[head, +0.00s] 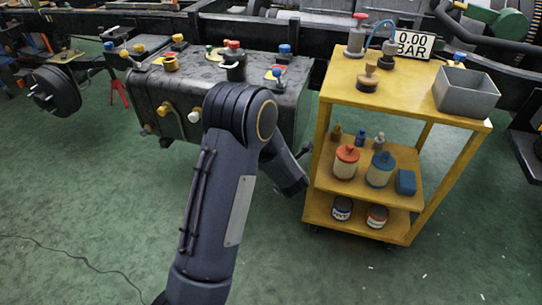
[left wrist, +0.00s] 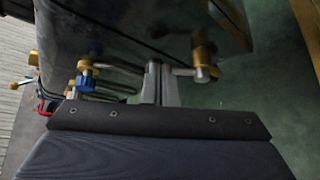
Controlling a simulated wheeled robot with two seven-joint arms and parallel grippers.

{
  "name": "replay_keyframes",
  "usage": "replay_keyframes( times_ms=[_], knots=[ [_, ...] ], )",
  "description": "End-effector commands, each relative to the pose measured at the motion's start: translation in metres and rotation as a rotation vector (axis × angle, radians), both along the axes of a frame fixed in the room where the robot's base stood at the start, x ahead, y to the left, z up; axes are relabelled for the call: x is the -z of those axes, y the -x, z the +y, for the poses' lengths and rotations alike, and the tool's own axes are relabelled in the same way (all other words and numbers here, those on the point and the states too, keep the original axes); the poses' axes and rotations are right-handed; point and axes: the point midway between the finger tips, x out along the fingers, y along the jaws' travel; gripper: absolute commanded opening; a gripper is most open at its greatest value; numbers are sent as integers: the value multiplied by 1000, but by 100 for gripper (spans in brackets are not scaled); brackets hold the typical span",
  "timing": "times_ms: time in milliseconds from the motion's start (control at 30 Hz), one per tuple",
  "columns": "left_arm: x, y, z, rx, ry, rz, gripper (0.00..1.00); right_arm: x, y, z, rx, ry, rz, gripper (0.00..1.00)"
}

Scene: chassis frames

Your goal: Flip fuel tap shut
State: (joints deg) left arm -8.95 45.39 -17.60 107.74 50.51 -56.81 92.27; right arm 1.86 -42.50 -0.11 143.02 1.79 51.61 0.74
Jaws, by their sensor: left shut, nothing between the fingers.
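A dark fuel tank (head: 150,85) with brass fittings stands at the left centre of the head view. In the left wrist view, a brass tap (left wrist: 203,52) with a short grey stub sits on the tank's dark lower side, with a bar reaching left from it. My left gripper (left wrist: 161,68) is shut and empty, its fingertips just left of that tap, close to the bar's end; I cannot tell whether they touch. In the head view my left arm hides this gripper and part of the tank. My right gripper is not in view.
A brass fitting with a blue knob (left wrist: 85,80) is left of the fingers in the left wrist view. Green floor in front is open.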

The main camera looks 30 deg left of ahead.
Motion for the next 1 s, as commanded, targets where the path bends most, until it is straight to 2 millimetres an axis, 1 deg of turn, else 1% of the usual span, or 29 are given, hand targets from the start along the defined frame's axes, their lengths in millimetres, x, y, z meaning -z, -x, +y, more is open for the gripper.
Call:
replay_keyframes(
  times_ms=[167,433,833,1000],
  knots=[
    [-3,0,0,-2,-1,0,0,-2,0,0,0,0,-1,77],
    [-16,1,0,-2,-2,-1,0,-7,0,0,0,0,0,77],
    [-17,0,1,-2,-3,0,0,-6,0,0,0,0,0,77],
    [-22,-2,5,-1,-3,-1,0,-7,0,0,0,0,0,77]
  ],
)
